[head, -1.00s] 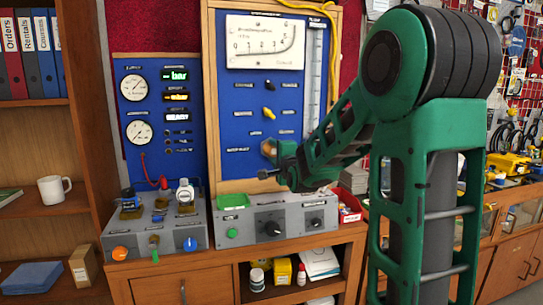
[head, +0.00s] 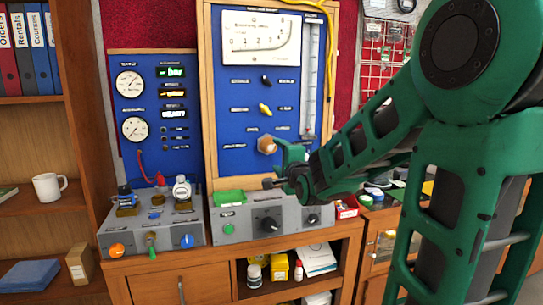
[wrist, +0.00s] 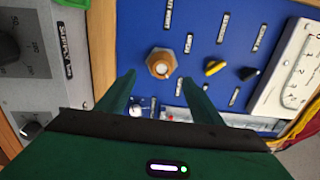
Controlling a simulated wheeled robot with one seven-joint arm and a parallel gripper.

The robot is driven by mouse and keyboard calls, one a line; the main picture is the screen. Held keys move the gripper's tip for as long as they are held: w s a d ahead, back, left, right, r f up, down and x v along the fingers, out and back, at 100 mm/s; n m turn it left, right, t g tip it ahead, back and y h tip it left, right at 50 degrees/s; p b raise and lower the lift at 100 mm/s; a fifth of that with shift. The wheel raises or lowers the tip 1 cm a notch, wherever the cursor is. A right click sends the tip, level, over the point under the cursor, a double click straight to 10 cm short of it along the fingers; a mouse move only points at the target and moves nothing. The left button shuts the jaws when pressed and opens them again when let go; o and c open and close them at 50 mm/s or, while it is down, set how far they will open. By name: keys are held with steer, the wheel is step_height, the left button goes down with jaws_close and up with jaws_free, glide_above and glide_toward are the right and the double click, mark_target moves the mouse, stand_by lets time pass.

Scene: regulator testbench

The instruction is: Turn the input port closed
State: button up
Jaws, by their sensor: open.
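I cannot read which part is labelled as the input port. A brass hexagonal fitting with a pale centre (wrist: 160,65) sticks out of the blue panel (wrist: 205,20) in the wrist view. It also shows in the head view (head: 267,145), low on the tall panel, partly beside a finger. My gripper (wrist: 177,73) is open and empty; the fitting appears between its fingers but beyond them, nearer the left one. In the head view my gripper (head: 271,164) is in front of the panel, just below the fitting.
A yellow knob (head: 265,109) and a black knob (head: 266,80) sit above the fitting. A yellow tube hangs at right.

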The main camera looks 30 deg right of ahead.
steer(key=shift+v, duration=1.15)
steer(key=s+d+f+n+g+y, duration=0.1)
steer(key=s+f+n+g+y, duration=0.1)
steer(key=s+f+n+g, duration=1)
steer(key=s+a+f+n+g+y, duration=0.1)
steer(key=s+a+f+g, duration=0.1)
steer(key=s, duration=0.5)
steer(key=s+a+f+n+g+y, duration=0.1)
steer(key=s+f, duration=0.2)
steer(key=s, duration=0.5)
steer(key=s+a+f+n+g+y, duration=0.1)
steer(key=s+a+f+g, duration=0.1)
steer(key=s, duration=0.6)
steer(key=shift+a+f+g, duration=0.25)
steer(key=shift+a+g, duration=0.05)
steer(key=shift+a, duration=0.1)
